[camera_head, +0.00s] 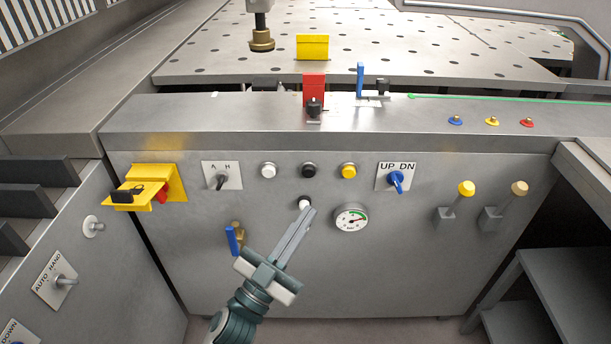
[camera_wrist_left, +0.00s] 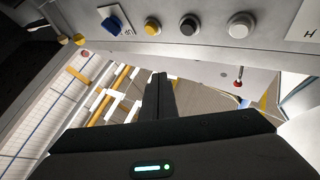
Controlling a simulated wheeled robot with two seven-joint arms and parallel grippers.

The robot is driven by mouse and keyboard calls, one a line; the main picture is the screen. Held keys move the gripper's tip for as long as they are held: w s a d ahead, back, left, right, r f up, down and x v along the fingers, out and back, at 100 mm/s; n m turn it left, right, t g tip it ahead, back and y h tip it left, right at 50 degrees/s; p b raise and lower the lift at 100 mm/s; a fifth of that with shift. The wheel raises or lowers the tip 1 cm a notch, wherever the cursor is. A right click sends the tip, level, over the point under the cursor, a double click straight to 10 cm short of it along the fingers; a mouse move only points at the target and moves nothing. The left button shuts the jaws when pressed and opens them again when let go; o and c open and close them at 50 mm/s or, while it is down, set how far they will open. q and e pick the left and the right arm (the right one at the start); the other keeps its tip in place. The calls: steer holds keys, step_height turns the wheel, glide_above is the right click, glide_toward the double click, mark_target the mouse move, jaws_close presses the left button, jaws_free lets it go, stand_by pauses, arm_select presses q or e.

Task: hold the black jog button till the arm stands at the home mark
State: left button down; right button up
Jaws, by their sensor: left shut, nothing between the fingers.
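The black button (camera_head: 309,171) sits in the panel's top row between a white button (camera_head: 268,170) and a yellow button (camera_head: 348,170). The black button also shows in the left wrist view (camera_wrist_left: 189,25). My left gripper (camera_head: 309,213) is shut and empty. Its fingertips appear below the black button, beside a lower partly hidden white-and-black button (camera_head: 304,202). I cannot tell whether they touch that one. A hanging arm with a brass foot (camera_head: 262,40) shows over the perforated table; I cannot make out a home mark. My right gripper is not in view.
A gauge (camera_head: 351,217) is right of my fingertips. A blue UP/DN knob (camera_head: 396,181) and an A/H switch (camera_head: 221,181) flank the top row. A blue-handled valve (camera_head: 232,239) is at lower left. Two levers stick out at right.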

mark_target(309, 172)
arm_select(q)
steer(key=shift+w, duration=0.1)
